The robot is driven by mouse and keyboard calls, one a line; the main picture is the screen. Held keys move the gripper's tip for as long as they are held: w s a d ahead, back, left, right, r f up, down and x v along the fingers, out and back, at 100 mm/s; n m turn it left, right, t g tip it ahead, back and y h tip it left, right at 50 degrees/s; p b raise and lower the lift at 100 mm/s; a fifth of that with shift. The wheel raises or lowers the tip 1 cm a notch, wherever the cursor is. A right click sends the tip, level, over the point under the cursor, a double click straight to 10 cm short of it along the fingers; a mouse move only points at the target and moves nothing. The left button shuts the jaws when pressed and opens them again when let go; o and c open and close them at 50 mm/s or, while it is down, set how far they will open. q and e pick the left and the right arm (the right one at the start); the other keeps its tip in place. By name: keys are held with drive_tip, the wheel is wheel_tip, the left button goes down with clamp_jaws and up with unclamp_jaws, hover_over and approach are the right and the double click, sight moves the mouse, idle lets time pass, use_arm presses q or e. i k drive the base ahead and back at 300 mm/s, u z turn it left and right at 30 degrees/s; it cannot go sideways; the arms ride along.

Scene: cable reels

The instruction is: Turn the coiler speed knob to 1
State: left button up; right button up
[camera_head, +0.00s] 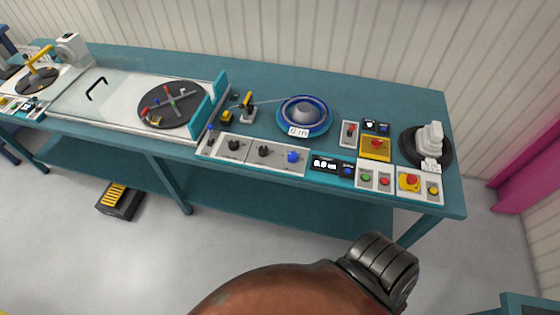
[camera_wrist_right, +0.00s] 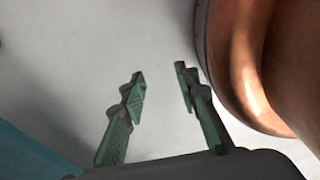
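The control panel (camera_head: 250,155) runs along the front edge of the teal bench (camera_head: 350,95). It carries a black knob (camera_head: 233,145), a second black knob (camera_head: 263,151) and a blue knob (camera_head: 293,156). The labels are too small to read, so I cannot tell which is the coiler speed knob or its setting. My right gripper (camera_wrist_right: 160,88) is open and empty in the right wrist view, with pale floor behind it. No gripper shows at the knobs. My left gripper is not in view.
A display box (camera_head: 333,166), green and red buttons (camera_head: 375,179) and a red-and-yellow stop button (camera_head: 409,182) sit right of the knobs. A blue reel (camera_head: 304,115) and a black turntable (camera_head: 172,104) lie behind. A pedal (camera_head: 120,201) is on the floor.

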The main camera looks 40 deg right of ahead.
sight(264, 152)
drive_tip(key=u, duration=0.1)
drive_tip(key=k, duration=0.25)
drive_tip(key=z, duration=0.9)
